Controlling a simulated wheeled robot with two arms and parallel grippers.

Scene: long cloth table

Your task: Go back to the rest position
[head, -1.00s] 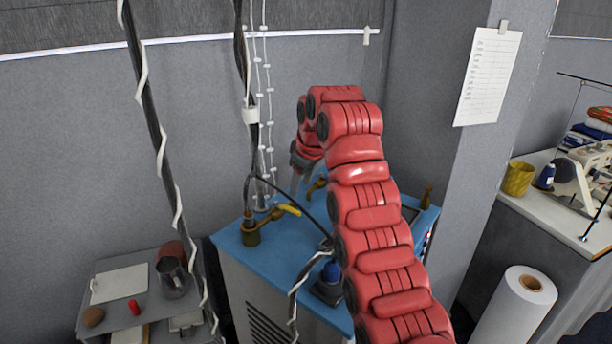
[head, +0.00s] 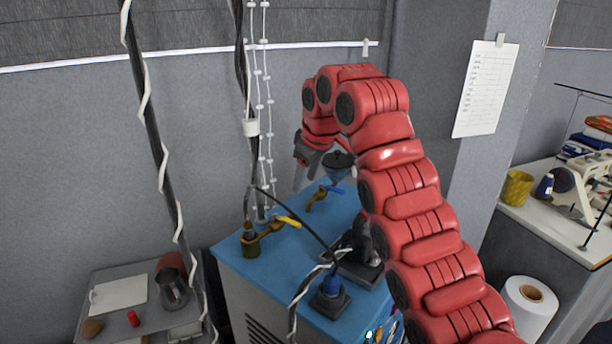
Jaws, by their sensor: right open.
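My right arm is red and segmented. It rises from the lower right and bends over the blue-topped cabinet (head: 231,254). My right gripper (head: 303,178) points down above the back of the cabinet top, with its grey fingers apart and nothing seen between them. The arm hides part of the cabinet's right side. My left gripper does not show in the head view.
Brass valves with a yellow handle (head: 289,221) and a blue handle (head: 332,189) stand on the cabinet. Cables hang in front of it. A grey cart (head: 100,273) holds a metal jug (head: 172,289). A paper roll (head: 527,305) stands right.

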